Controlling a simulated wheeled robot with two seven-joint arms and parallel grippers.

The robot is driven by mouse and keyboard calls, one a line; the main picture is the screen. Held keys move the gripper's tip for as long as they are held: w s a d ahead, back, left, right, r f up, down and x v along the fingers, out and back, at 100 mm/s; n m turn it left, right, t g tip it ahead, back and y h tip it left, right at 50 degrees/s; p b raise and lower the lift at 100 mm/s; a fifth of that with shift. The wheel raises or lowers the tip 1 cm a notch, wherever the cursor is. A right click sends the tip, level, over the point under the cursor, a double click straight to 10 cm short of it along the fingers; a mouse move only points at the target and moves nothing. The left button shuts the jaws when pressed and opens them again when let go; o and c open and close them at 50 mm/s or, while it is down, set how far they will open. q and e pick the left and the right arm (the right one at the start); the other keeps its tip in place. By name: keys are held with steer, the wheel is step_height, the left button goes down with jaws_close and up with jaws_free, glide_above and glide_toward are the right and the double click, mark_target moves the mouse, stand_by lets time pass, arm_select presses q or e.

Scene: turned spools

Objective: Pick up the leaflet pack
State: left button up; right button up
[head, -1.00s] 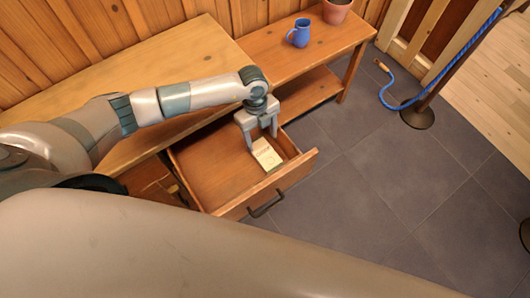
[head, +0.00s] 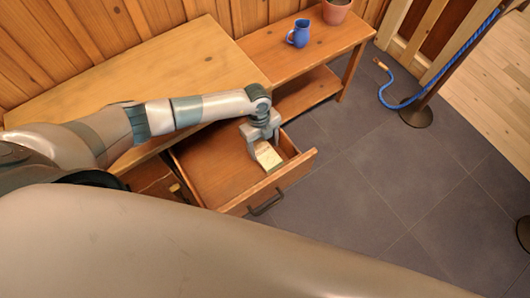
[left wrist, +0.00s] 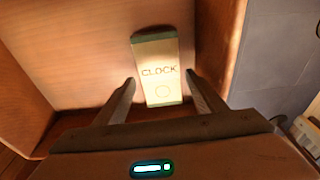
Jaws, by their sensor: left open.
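The leaflet pack (head: 268,156) is a small cream block with green ends, lying in an open wooden drawer (head: 205,171) near its front right corner. In the left wrist view the leaflet pack (left wrist: 157,68) shows the word "CLOCK" and a circle. My left gripper (head: 264,146) is open and points down into the drawer, over the pack. In the left wrist view the fingers of the left gripper (left wrist: 161,98) lie either side of the pack's near end, with a gap on each side. My right gripper is not in view.
The drawer's front panel (head: 285,185) has a dark handle (head: 266,205). A blue jug (head: 298,34) and a plant pot (head: 336,11) stand on the lower bench (head: 330,45). A blue rope (head: 398,105) hangs from a post at right.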

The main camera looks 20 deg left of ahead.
mark_target(265, 155)
arm_select(q)
steer(key=shift+s+d+f, duration=0.1)
steer(key=shift+d+f, duration=0.05)
steer(key=shift+f, duration=1.05)
steer(key=c, duration=0.9)
